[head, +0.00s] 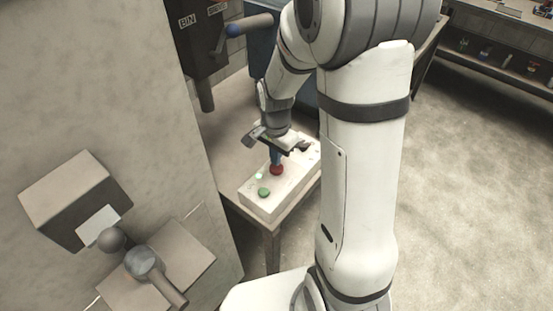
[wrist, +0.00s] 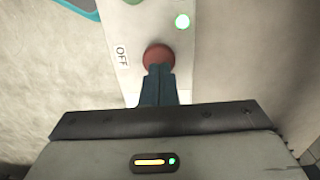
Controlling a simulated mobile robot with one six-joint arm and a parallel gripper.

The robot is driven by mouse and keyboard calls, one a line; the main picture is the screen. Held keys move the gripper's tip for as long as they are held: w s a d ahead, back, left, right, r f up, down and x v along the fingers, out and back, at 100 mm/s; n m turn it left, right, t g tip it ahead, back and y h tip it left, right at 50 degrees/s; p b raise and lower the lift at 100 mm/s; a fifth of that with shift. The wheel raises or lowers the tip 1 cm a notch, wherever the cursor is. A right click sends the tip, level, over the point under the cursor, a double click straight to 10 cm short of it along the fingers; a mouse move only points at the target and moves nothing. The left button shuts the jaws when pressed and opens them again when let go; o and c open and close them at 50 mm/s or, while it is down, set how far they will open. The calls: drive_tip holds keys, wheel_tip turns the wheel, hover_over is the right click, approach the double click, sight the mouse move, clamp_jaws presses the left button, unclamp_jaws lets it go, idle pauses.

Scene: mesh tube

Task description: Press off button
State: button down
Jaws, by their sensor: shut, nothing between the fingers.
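The off button is a red round knob (wrist: 158,55) on a pale control box, beside a label reading OFF (wrist: 121,56). In the head view the red button (head: 277,170) sits on the white box (head: 262,203) on the table. My gripper (wrist: 160,70) is shut and empty, its blue fingers together. The fingertips overlap the near edge of the red button in the wrist view. In the head view the gripper (head: 276,160) points down at the button from above. I cannot tell whether the tips touch it.
A green button (head: 264,192) is on the same box, nearer its front end. A lit pale green lamp (wrist: 182,21) is beside the red button. The table (head: 228,150) stands next to a large grey panel (head: 90,90). Open floor (head: 470,200) lies to the right.

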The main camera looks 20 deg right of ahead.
sight(277, 169)
drive_tip(key=shift+f, duration=0.85)
drive_tip(key=shift+f+b, duration=0.75)
drive_tip(key=shift+f, duration=0.1)
drive_tip(key=shift+s+f, duration=0.25)
drive_tip(key=shift+s, duration=0.05)
drive_tip(key=shift+f, duration=0.1)
wheel_tip(277, 169, up, 15)
drive_tip(key=p, duration=0.3)
drive_tip(key=shift+w, duration=0.35)
